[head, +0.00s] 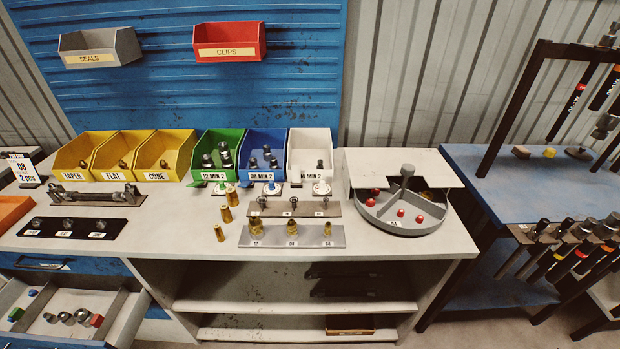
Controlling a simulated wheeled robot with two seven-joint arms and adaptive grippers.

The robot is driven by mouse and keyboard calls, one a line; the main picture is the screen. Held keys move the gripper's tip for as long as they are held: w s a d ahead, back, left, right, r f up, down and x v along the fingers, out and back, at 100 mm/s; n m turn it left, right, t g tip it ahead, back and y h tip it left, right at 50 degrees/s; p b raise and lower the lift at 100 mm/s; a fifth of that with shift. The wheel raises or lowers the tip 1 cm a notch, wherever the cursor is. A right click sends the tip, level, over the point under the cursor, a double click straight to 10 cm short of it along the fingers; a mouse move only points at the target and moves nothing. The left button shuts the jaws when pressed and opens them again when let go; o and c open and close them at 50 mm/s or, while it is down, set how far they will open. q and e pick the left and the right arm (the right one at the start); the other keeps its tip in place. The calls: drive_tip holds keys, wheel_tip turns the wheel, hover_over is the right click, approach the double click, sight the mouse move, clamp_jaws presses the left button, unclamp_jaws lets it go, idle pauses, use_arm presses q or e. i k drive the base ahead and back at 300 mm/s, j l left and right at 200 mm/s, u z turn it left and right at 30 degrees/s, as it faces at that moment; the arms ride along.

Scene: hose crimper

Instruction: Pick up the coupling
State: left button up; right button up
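No single part in the head view is marked as the coupling, so I cannot tell which one it is. Dark metal fittings stand in the green bin (217,174), the blue bin (263,174) and the white bin (309,176) on the bench. Brass sleeves stand loose in front of them, one upright brass sleeve (226,214) among several. More brass pieces stand on a grey labelled plate (275,241). Dark fittings also sit in the yellow bins (70,162), labelled TAPER, FLAT and CONE. Neither of my grippers is in view.
A round grey tray (390,226) with red balls sits at the bench's right. A black strip (42,227) and a rack with a rod (95,198) lie at left. An open drawer (60,315) juts out below left. A blue table (470,160) with tools stands at right.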

sight(52, 319)
drive_tip(key=j+u, duration=0.4)
drive_tip(key=i+j+u, duration=0.1)
drive_tip(key=u, duration=0.3)
drive_tip(key=i+j+u, duration=0.1)
drive_tip(key=j+u, duration=0.15)
drive_tip(key=u, duration=0.15)
drive_tip(key=i+j+u, duration=0.15)
drive_tip(key=u, duration=0.25)
drive_tip(key=i+j+u, duration=0.2)
drive_tip(key=u, duration=0.2)
